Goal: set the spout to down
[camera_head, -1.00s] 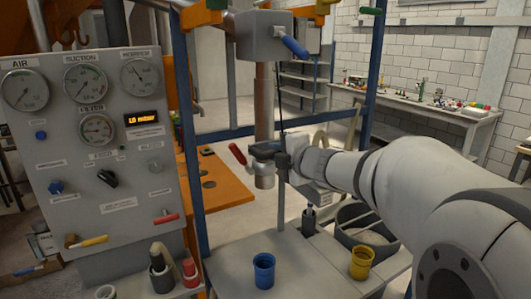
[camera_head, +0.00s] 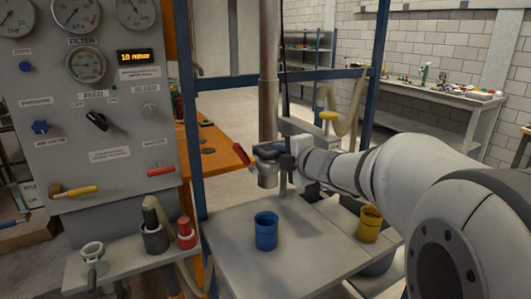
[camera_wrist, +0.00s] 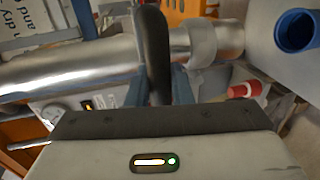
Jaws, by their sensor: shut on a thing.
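The spout (camera_head: 267,181) is the short grey end of a vertical metal pipe (camera_head: 269,60); in the head view it points down above the grey bench. A red lever (camera_head: 241,154) sticks out to its left. My gripper (camera_head: 270,150) is at the spout's collar, mostly hidden by dark parts. In the wrist view my gripper (camera_wrist: 160,88) is shut on a dark curved handle (camera_wrist: 152,40) beside the shiny pipe (camera_wrist: 75,70). The red lever end also shows there (camera_wrist: 243,90).
A blue cup (camera_head: 265,232) stands on the grey bench (camera_head: 235,270) below and in front of the spout. A yellow cup (camera_head: 369,224) stands to the right. A gauge panel (camera_head: 85,110) and blue frame post (camera_head: 190,120) are at left.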

